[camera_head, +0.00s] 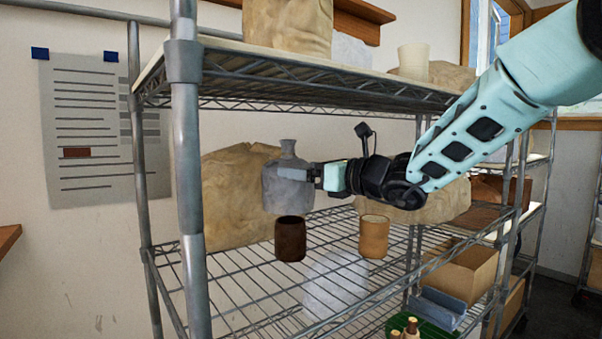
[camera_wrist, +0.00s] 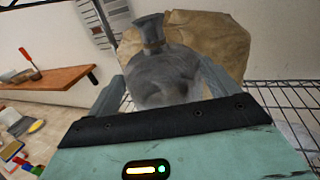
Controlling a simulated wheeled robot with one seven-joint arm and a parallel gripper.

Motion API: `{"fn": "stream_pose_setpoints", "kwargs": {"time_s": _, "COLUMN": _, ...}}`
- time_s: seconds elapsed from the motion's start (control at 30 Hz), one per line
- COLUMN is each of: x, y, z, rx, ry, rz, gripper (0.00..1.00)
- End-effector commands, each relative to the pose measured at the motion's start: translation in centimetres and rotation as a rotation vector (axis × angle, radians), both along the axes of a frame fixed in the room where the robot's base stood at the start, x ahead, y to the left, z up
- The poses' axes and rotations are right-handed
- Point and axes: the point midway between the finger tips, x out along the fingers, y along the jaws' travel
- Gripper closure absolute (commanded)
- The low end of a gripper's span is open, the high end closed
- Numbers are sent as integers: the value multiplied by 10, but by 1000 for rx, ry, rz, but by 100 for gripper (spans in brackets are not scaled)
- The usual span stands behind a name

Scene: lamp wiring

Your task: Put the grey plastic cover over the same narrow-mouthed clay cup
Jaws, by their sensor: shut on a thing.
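The grey plastic cover (camera_head: 286,190), a bell-like shape with a narrow neck on top, is upright in my gripper (camera_head: 292,174). In the wrist view the cover (camera_wrist: 165,75) sits between the two fingers of my gripper (camera_wrist: 162,88). A dark brown cup (camera_head: 290,242) stands on the wire shelf just below the cover in the head view; the cover's lower edge meets its rim in the picture. Whether they touch I cannot tell. A tan-orange cup (camera_head: 374,238) stands to the right, apart from the cover. Which mouth is narrower is unclear.
A crumpled brown paper bag (camera_head: 225,200) stands behind the cover. A shelf post (camera_head: 188,170) is to the left, and the upper shelf (camera_head: 290,75) runs overhead. A pale translucent thing (camera_head: 335,285) shows through or on the wire shelf. A green tray (camera_head: 425,328) is lower right.

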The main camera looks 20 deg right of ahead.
Motion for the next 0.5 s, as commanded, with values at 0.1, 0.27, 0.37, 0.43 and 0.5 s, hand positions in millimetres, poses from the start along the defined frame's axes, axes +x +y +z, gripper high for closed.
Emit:
{"fn": "stream_pose_setpoints", "kwargs": {"time_s": 0.1, "x": 0, "y": 0, "z": 0, "rx": 1, "ry": -1, "rz": 0, "gripper": 35}}
{"fn": "stream_pose_setpoints", "kwargs": {"time_s": 0.27, "x": -1, "y": 0, "z": -1, "rx": 0, "ry": -2, "rz": -4, "gripper": 35}}
{"fn": "stream_pose_setpoints", "kwargs": {"time_s": 0.37, "x": -2, "y": -1, "z": -1, "rx": 1, "ry": -5, "rz": -8, "gripper": 35}}
{"fn": "stream_pose_setpoints", "kwargs": {"time_s": 0.43, "x": -3, "y": -1, "z": -3, "rx": 3, "ry": -5, "rz": -11, "gripper": 35}}
{"fn": "stream_pose_setpoints", "kwargs": {"time_s": 0.5, "x": -3, "y": -1, "z": -8, "rx": 3, "ry": -4, "rz": -10, "gripper": 35}}
